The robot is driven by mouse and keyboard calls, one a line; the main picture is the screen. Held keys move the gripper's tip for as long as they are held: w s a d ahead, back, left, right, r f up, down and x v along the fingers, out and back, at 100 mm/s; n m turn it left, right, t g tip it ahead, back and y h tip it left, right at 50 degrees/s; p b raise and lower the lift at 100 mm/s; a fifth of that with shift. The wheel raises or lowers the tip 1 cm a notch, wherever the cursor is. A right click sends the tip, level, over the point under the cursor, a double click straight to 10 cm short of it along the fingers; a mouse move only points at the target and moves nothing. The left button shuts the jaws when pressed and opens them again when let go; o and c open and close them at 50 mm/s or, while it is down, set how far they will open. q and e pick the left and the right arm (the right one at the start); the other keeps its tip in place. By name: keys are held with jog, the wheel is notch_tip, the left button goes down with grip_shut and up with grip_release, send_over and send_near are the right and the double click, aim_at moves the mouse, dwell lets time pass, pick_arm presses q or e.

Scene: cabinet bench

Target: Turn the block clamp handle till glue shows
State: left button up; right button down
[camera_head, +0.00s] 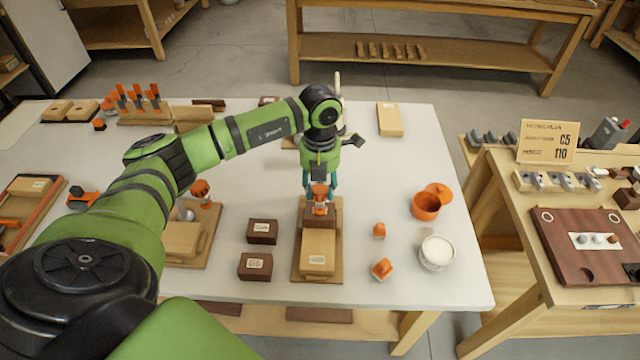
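My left gripper (320,187) points down over the block clamp at the middle of the white table. Its teal fingers stand on either side of the clamp's orange handle (319,191); I cannot tell if they press on it. The clamp has a dark brown jaw block (320,217) and a pale wood block (317,250) with a small label, on a tan base board (298,268). No glue can be made out at the joint. The clamp's far end is partly hidden by my gripper. My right gripper is out of view.
A similar clamp (183,240) stands to the left. Two dark labelled blocks (262,231) lie between. To the right are small orange pieces (382,269), an orange pot (425,206) and a white bowl (437,252). A side bench (500,200) stands at the right.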

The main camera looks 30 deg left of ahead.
pick_arm(q)
jog(key=shift+m+b, duration=0.3)
jog(key=m+b, duration=0.2)
jog(key=m, duration=0.1)
jog(key=shift+w+f+b, duration=0.1)
jog(key=shift+b, duration=0.3)
jog(key=shift+m+b, duration=0.8)
jog(key=shift+m, duration=0.4)
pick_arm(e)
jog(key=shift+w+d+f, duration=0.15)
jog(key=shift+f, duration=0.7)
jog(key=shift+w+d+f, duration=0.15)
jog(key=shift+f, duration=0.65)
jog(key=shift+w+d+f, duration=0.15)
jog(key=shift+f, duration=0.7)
pick_arm(q)
jog(key=shift+r, duration=0.2)
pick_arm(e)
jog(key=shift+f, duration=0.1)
pick_arm(q)
jog(key=o, duration=1.1)
jog(key=shift+o, duration=0.2)
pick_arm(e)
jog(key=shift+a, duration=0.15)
pick_arm(q)
jog(key=shift+f, duration=0.1)
